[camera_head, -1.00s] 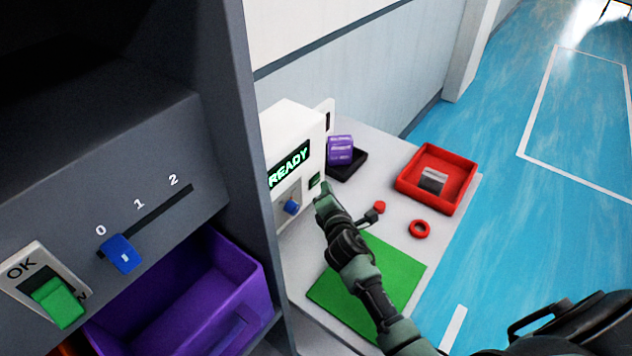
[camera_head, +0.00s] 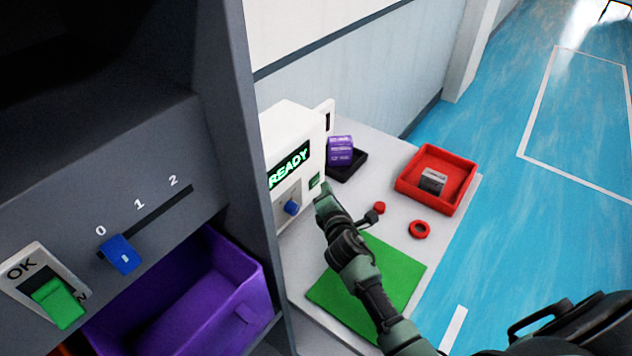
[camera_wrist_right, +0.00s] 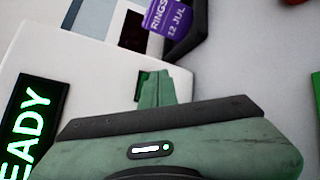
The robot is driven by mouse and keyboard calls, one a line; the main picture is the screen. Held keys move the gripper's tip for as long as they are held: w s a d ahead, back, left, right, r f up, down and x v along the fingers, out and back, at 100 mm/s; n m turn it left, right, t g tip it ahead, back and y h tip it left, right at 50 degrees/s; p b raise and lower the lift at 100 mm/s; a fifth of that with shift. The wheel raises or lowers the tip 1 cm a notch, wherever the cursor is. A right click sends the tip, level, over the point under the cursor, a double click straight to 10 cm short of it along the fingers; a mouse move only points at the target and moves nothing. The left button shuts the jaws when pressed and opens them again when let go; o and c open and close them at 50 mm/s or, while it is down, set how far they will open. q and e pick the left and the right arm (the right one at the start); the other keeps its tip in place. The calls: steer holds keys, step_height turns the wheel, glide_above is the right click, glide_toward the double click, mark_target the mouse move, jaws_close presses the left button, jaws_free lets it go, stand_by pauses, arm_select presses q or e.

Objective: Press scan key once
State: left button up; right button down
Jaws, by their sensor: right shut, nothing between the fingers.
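A white device (camera_head: 288,135) stands on the table with a screen (camera_head: 289,165) that reads READY in green letters. A small green key (camera_head: 315,181) sits on its front, right of the screen. My right gripper (camera_head: 322,190) is shut and empty, its fingertips right at the green key. In the right wrist view the shut fingers (camera_wrist_right: 155,88) point at the device and cover most of the green key (camera_wrist_right: 143,77); whether they touch it I cannot tell. My left gripper is not in view.
A blue knob (camera_head: 292,208) is below the screen. A red tray (camera_head: 436,205) holds a grey item. A red ring (camera_head: 419,229) and a green mat (camera_head: 385,262) lie on the table. A dark cabinet (camera_head: 262,230) stands close on the left.

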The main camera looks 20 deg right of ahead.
steer(key=shift+w, duration=0.1)
stand_by(0.7)
steer(key=shift+w+a, duration=0.25)
steer(key=shift+w, duration=0.05)
steer(key=shift+w+a, duration=0.2)
steer(key=shift+w, duration=0.1)
stand_by(0.7)
stand_by(0.3)
steer(key=shift+s+d, duration=0.4)
steer(key=shift+s, duration=0.3)
steer(key=shift+s+d+p, duration=0.2)
steer(key=shift+s+p, duration=0.05)
steer(key=shift+p, duration=0.1)
steer(key=shift+s+d+p, duration=0.2)
steer(key=shift+s+d, duration=0.15)
steer(key=shift+s, duration=0.3)
steer(key=shift+s+d+p, duration=0.2)
steer(key=shift+s+d, duration=0.2)
steer(key=shift+s, duration=0.2)
steer(key=shift+s+d+p, duration=0.2)
steer(key=shift+s+d, duration=0.15)
steer(key=shift+s, duration=0.3)
